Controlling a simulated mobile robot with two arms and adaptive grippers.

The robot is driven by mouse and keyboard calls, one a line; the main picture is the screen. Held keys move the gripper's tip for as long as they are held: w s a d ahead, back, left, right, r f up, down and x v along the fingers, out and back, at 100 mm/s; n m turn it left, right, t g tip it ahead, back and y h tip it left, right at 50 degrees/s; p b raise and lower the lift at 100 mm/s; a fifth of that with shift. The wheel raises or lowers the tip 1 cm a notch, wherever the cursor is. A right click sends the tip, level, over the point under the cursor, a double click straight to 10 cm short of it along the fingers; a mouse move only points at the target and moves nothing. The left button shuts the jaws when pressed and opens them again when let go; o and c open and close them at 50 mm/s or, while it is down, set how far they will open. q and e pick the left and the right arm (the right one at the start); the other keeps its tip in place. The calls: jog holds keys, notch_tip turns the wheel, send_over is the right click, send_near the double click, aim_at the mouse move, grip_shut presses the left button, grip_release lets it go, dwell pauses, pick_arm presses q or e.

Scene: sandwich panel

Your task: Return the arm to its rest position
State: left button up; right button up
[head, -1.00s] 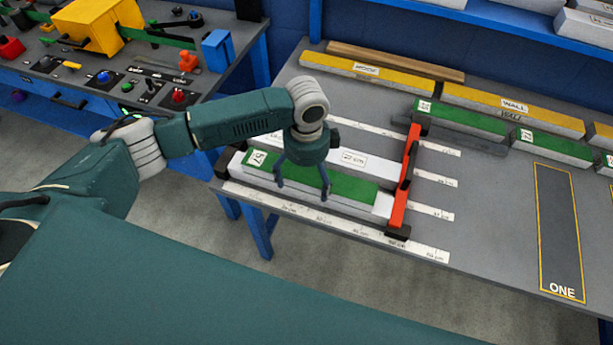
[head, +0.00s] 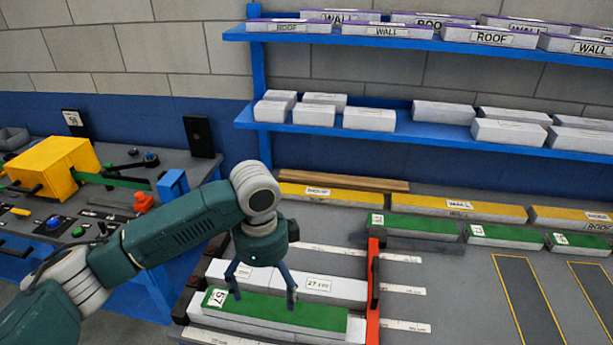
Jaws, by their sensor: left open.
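My left arm comes in from the left and ends in my left gripper (head: 264,300). Its two dark fingers are spread apart with nothing between them. They hang over a green-topped white panel (head: 300,320) labelled 57. Whether the fingertips touch that panel I cannot tell. A white panel (head: 345,290) labelled 27 cm lies just behind it. My right gripper is not in view.
A red upright bar (head: 373,290) stands at the panels' right end. White rulers (head: 405,327) extend past it. Yellow-topped panels (head: 460,208) and other green-topped panels line the back. Blue shelves (head: 395,128) hold white blocks. A control bench with a yellow box (head: 50,165) stands left.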

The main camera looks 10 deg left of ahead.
pick_arm(q)
jog(key=n+h, duration=0.1)
jog(key=h, duration=0.1)
send_over(295, 322)
jog(key=s, duration=0.3)
notch_tip(295, 322, down, 6)
jog(key=s+d+f+n+t+h, duration=0.2)
jog(key=s+d+f+n, duration=0.15)
jog(key=s, duration=0.25)
jog(key=s+a+f+n+t+y, duration=0.2)
jog(key=s+a+f+n+y, duration=0.15)
jog(key=s+a+n, duration=0.95)
notch_tip(295, 322, down, 26)
jog(key=a+m+g+b, duration=0.1)
jog(key=a+g, duration=0.1)
jog(key=s+a+f+g+b, duration=0.1)
jog(key=s+a+f, duration=0.1)
jog(key=s+f, duration=1.6)
jog(key=shift+a+f, duration=0.3)
jog(key=shift+a, duration=0.1)
jog(key=shift+m+y, duration=0.25)
